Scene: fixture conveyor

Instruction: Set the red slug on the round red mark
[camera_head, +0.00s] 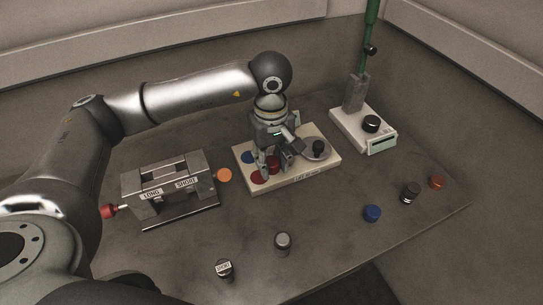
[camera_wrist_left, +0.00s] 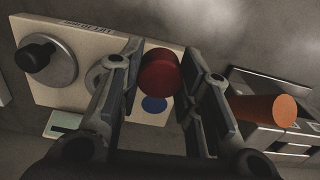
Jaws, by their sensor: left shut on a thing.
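The red slug (camera_wrist_left: 159,73) is between the two fingers of my left gripper (camera_wrist_left: 160,85) in the wrist view. In the head view my left gripper (camera_head: 276,163) points down over the cream board, shut on the red slug (camera_head: 273,163). The round red mark (camera_head: 259,177) shows on the board just left and front of the fingers. I cannot tell whether the slug touches the board. My right gripper is not in view.
The cream board (camera_head: 290,183) carries a blue mark (camera_head: 248,157) and a black-knobbed disc (camera_head: 318,150). A LONG/SHORT block (camera_head: 170,183) and orange slug (camera_head: 224,175) stand left. A knobbed device (camera_head: 370,124) stands back right.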

